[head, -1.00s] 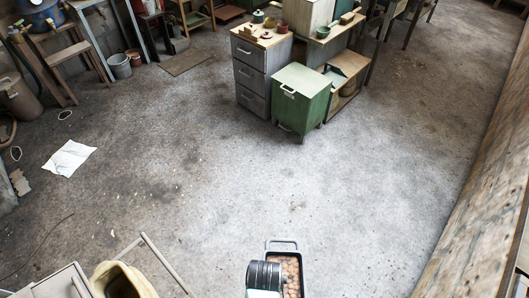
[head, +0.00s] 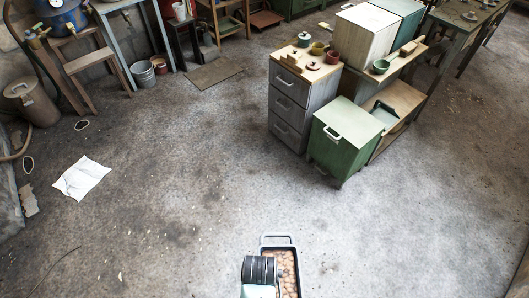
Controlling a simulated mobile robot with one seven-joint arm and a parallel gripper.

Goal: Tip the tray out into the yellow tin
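The tray (head: 297,262) is a dark, narrow, deep-sided pan with a loop handle at its far end, at the bottom centre of the head view. It holds many small brown, rounded pieces and looks about level. My gripper (head: 262,270) is at its left side, seen from above as a dark ribbed cylinder. Its fingers are hidden, but the tray keeps its place against it while the room shifts, so it is held. A small yellowish-olive pot (head: 318,48) stands on the grey drawer cabinet; I cannot tell whether it is the yellow tin.
The grey drawer cabinet (head: 287,112) and a green cabinet (head: 340,140) stand ahead to the right, beside a wooden shelf bench. Red and green pots stand near the olive one. A white paper (head: 82,178) lies on the floor at left. The concrete floor between is clear.

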